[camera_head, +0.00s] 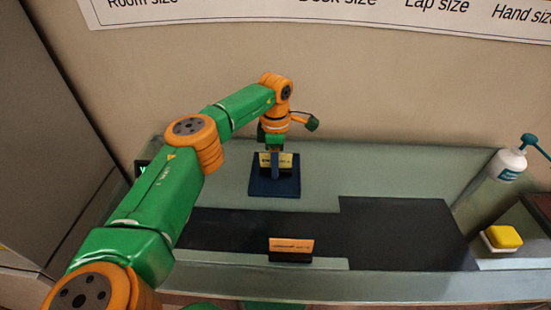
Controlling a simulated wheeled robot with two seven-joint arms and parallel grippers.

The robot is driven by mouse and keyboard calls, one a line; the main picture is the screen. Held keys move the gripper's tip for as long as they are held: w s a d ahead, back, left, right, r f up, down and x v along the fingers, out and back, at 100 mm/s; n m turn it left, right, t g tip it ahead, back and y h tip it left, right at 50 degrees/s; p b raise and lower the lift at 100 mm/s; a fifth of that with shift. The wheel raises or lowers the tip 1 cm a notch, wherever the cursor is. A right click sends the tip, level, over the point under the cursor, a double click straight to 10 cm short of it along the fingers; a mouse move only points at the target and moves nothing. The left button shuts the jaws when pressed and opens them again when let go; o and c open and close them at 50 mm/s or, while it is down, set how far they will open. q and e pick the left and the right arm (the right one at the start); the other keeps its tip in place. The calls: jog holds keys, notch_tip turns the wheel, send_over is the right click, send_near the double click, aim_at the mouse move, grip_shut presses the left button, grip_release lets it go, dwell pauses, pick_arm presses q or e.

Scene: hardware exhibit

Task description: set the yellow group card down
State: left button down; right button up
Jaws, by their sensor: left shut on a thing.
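The yellow group card (286,161) shows at the back middle of the table, with small dark print too small to read. My left gripper (275,162) reaches down on it from above and is shut on it; the fingers cover part of the card. A dark blue square pad or stand (289,189) lies directly below and around the card. I cannot tell whether the card's lower edge touches it. My right gripper is not in view.
An orange card (290,247) stands at the table's front edge. Dark mats (405,230) cover the middle and right of the grey-green table (390,172). A yellow sponge (503,237) and a white pump bottle (508,165) are at the right. A wall with a lettered banner (240,8) rises behind.

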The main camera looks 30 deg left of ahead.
pick_arm(q)
jog(key=shift+f, duration=0.15)
jog(key=c, duration=0.5)
grip_release()
jog(key=shift+w+r, duration=0.1)
jog(key=shift+r, duration=0.35)
notch_tip(320, 180, up, 7)
jog(key=shift+d+r+b, duration=0.1)
jog(key=shift+b, duration=0.4)
